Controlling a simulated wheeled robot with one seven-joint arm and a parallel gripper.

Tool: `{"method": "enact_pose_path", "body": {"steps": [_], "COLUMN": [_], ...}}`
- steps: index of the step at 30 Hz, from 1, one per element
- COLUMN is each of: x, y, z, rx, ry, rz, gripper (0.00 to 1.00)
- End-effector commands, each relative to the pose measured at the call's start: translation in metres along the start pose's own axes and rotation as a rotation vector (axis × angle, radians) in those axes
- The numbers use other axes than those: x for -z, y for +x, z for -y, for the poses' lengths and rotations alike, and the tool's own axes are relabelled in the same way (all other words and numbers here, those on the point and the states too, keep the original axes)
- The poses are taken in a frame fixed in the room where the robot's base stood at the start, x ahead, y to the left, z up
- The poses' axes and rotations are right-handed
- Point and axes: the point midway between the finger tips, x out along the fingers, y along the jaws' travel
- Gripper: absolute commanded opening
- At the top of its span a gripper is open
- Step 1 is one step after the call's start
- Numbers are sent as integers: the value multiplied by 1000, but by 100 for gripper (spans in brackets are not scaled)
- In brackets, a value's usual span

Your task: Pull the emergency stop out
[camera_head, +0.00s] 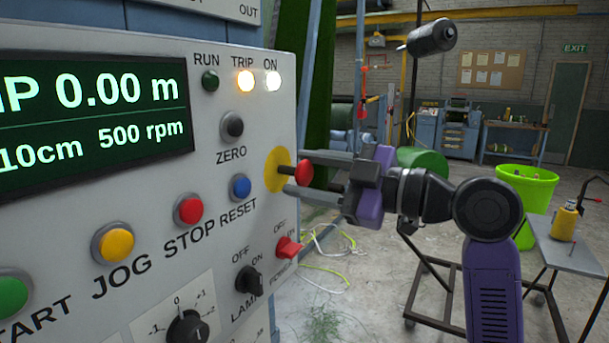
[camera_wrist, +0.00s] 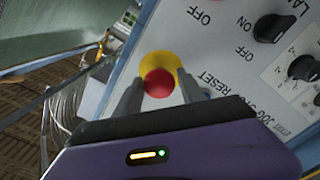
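The emergency stop (camera_head: 304,173) is a red mushroom button on a dark stem. It stands out from a yellow disc (camera_head: 276,170) on the right part of the panel face. In the wrist view, the red head (camera_wrist: 159,83) sits in front of the yellow disc (camera_wrist: 162,62). My gripper (camera_head: 293,171) faces the panel, with one finger above the red head and one below it. In the wrist view, my gripper (camera_wrist: 159,78) has a finger on each side of the head, with narrow gaps showing. The fingers look open and apart from the button.
The grey control panel (camera_head: 225,120) has a lit TRIP lamp (camera_head: 245,81), a lit ON lamp (camera_head: 273,81), a blue RESET button (camera_head: 240,187) and a red power switch (camera_head: 288,247) below the stop. A green bin (camera_head: 525,185) and small table (camera_head: 575,245) stand to the right.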

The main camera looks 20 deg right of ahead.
Motion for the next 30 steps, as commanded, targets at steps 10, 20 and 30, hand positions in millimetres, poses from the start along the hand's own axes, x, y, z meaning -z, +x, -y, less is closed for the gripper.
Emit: {"method": "enact_pose_path", "body": {"steps": [10, 20, 30], "x": [0, -2, 0], "y": [0, -38, -76], "z": [-1, 0, 0], "rx": [-2, -7, -3], "ry": [0, -2, -2], "rz": [-1, 0, 0], "gripper": [61, 61, 61]}}
